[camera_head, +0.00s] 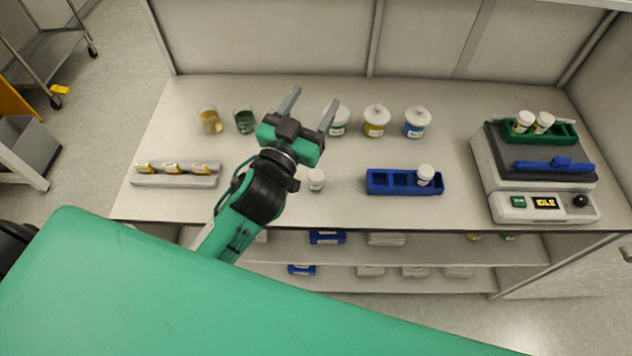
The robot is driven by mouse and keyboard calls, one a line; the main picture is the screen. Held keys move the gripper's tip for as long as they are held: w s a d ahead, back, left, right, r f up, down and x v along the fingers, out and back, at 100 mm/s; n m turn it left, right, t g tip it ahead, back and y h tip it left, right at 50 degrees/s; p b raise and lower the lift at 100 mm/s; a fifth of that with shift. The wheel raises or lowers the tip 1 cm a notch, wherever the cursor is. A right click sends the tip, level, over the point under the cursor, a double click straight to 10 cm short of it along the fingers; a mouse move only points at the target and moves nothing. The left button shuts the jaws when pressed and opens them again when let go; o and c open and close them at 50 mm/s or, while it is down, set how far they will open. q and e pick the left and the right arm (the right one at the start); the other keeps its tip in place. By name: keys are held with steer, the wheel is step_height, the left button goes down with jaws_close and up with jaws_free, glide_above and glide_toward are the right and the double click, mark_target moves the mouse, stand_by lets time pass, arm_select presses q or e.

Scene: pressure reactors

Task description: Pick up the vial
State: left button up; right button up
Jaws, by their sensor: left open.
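A small white-capped vial (316,180) stands alone on the bench near its front edge, just right of my left wrist. Another white-capped vial (425,174) sits in the right end of a blue rack (391,182). Two more vials (532,122) stand in a green rack on the machine at the right. The frames do not show which vial is meant. My left gripper (309,106) is open and empty, its fingers pointing to the back of the bench, beyond the lone vial. My right gripper is not in view.
Two beakers (227,121) and several lidded jars (376,121) stand along the back. A grey holder (175,175) with yellow-labelled items lies at the left. The machine (535,170) reads IDLE. The bench (470,215) is clear at front right.

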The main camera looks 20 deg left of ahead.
arm_select(q)
steer(key=s+d+r+m+g+h, duration=0.25)
steer(key=d+r+m+h, duration=0.3)
steer(key=m+h, duration=0.3)
steer(key=s+d+r+m+g+h, duration=0.2)
steer(key=d+r+m+g+h, duration=0.25)
steer(key=d+m+h, duration=0.4)
steer(key=s+d+m+g+h, duration=0.2)
steer(key=s+d+m+g, duration=0.3)
steer(key=g, duration=0.6)
steer(key=g+y, duration=0.2)
steer(key=y, duration=2)
glide_above(316, 175)
step_height(316, 175, down, 18)
step_height(316, 175, down, 7)
steer(key=shift+w+a+f+p, duration=0.1)
steer(key=shift+w+f+p, duration=0.05)
steer(key=shift+p, duration=0.65)
step_height(316, 175, down, 5)
steer(key=shift+r+p, duration=0.15)
steer(key=shift+p, duration=0.95)
steer(key=shift+f, duration=0.35)
steer(key=c, duration=1.1)
